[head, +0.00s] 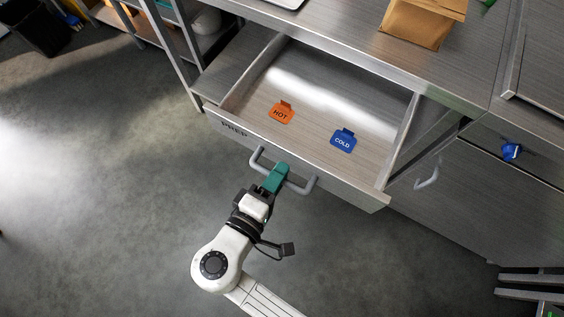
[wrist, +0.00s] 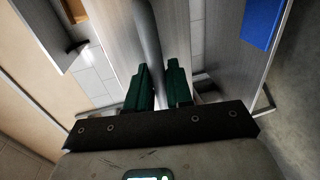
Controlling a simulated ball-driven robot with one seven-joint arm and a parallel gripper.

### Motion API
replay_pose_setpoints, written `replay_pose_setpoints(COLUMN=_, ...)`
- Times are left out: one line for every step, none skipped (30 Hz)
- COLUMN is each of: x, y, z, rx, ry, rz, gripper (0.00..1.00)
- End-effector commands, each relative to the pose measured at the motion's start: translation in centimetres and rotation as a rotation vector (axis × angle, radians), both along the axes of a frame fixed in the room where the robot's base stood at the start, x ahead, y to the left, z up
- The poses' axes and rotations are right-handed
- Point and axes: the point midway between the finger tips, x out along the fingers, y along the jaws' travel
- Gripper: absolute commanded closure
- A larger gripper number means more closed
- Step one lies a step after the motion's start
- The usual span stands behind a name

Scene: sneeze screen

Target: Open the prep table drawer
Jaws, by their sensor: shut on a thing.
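The prep table drawer (head: 240,130), with "PREP" on its front, is pulled well out from under the table. Its inside shows, with an orange "HOT" tag (head: 281,113) and a blue "COLD" tag (head: 343,140) lying on the drawer floor. A grey bar handle (head: 300,186) is on the drawer front. My gripper (head: 276,176), with green fingers, is shut on the middle of this handle. In the wrist view the handle (wrist: 147,40) runs up from between the two green fingers (wrist: 159,85); the fingers hide part of it.
A brown paper bag (head: 420,22) stands on the prep table top (head: 340,22). Right of the drawer is a cabinet with another grey handle (head: 428,174) and a blue object (head: 511,150). Open shelves (head: 205,25) stand at the back left. The floor (head: 100,170) to the left is clear.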

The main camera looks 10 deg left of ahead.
Motion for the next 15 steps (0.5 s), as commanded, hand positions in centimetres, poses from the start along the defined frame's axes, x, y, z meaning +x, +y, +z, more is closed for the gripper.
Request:
replay_pose_setpoints(x=-0.13, y=-0.02, z=-0.14, rx=-0.001, ry=0.003, rz=-0.001, gripper=1.0)
replay_pose_setpoints(x=-0.16, y=-0.01, z=-0.14, rx=-0.001, ry=0.003, rz=-0.001, gripper=1.0)
replay_pose_setpoints(x=-0.18, y=0.0, z=-0.14, rx=-0.001, ry=0.003, rz=-0.001, gripper=1.0)
replay_pose_setpoints(x=-0.19, y=0.01, z=-0.15, rx=-0.001, ry=0.003, rz=-0.001, gripper=1.0)
replay_pose_setpoints(x=-0.19, y=0.01, z=-0.15, rx=-0.001, ry=0.003, rz=-0.001, gripper=1.0)
replay_pose_setpoints(x=-0.19, y=0.01, z=-0.15, rx=0.0, ry=0.002, rz=-0.001, gripper=1.0)
replay_pose_setpoints(x=-0.18, y=0.0, z=-0.15, rx=-0.001, ry=0.003, rz=-0.001, gripper=1.0)
replay_pose_setpoints(x=-0.18, y=0.0, z=-0.15, rx=0.0, ry=0.002, rz=-0.001, gripper=1.0)
replay_pose_setpoints(x=-0.18, y=0.0, z=-0.15, rx=-0.001, ry=0.003, rz=-0.001, gripper=1.0)
replay_pose_setpoints(x=-0.17, y=0.0, z=-0.15, rx=-0.001, ry=0.003, rz=-0.001, gripper=1.0)
replay_pose_setpoints(x=-0.18, y=-0.01, z=-0.15, rx=-0.001, ry=0.003, rz=-0.001, gripper=1.0)
replay_pose_setpoints(x=-0.17, y=0.0, z=-0.15, rx=-0.001, ry=0.003, rz=-0.001, gripper=0.77)
replay_pose_setpoints(x=-0.16, y=0.0, z=-0.15, rx=-0.001, ry=0.003, rz=-0.001, gripper=0.74)
replay_pose_setpoints(x=-0.16, y=-0.01, z=-0.14, rx=0.0, ry=0.002, rz=-0.001, gripper=0.71)
replay_pose_setpoints(x=-0.16, y=0.0, z=-0.12, rx=0.0, ry=0.002, rz=-0.001, gripper=0.67)
